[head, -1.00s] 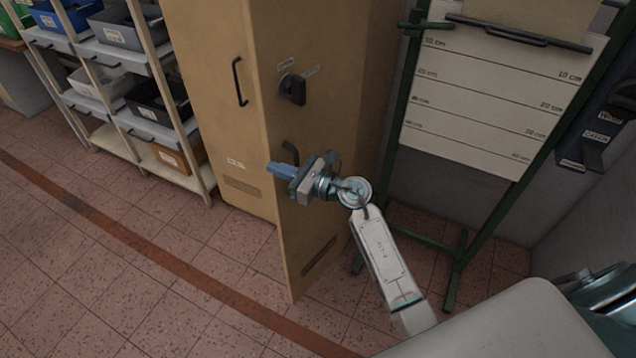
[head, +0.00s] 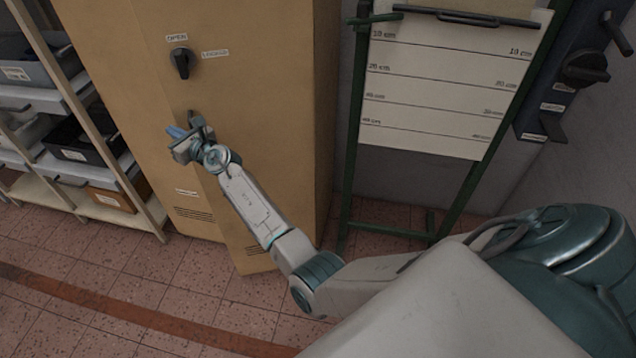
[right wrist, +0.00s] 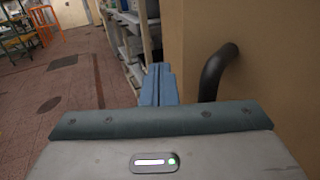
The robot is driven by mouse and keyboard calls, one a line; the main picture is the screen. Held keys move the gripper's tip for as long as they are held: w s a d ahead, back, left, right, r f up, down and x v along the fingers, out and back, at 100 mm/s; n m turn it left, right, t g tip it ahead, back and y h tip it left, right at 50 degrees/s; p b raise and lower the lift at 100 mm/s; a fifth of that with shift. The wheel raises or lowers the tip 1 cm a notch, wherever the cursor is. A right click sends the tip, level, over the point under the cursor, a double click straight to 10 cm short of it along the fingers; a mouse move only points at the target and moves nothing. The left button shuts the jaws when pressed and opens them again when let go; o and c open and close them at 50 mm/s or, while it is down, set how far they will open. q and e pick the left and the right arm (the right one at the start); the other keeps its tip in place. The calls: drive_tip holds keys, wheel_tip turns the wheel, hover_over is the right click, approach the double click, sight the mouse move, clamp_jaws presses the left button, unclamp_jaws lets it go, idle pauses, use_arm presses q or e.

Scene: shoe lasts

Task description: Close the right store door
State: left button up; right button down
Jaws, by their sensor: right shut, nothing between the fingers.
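In the right wrist view, the blue fingers (right wrist: 158,85) are together, just left of the curved handle (right wrist: 215,72) on the tan door face (right wrist: 280,60). Whether they touch the door is unclear. My left gripper is not in view.
A shelf rack (head: 145,205) with bins (head: 75,145) stands left of the cabinet. A green-framed stand with a white measuring board (head: 440,90) is at the right, near dark wall fixtures (head: 580,70). The tiled floor (head: 80,320) in front is clear.

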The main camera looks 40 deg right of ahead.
sight(178, 123)
drive_tip(key=shift+m+h, duration=0.6)
drive_tip(key=shift+h, duration=0.3)
drive_tip(key=w, duration=0.1)
drive_tip(key=w+d+b, duration=0.1)
drive_tip(key=w, duration=0.1)
drive_tip(key=w+b, duration=0.1)
drive_tip(key=w, duration=0.1)
drive_tip(key=shift+d, duration=0.4)
drive_tip(key=w+d+b, duration=0.4)
drive_tip(key=w+b, duration=0.2)
drive_tip(key=w, duration=0.1)
drive_tip(key=shift+w+r+b, duration=0.15)
drive_tip(key=shift+w+b, duration=0.05)
drive_tip(key=shift+b, duration=0.2)
drive_tip(key=shift+d, duration=0.1)
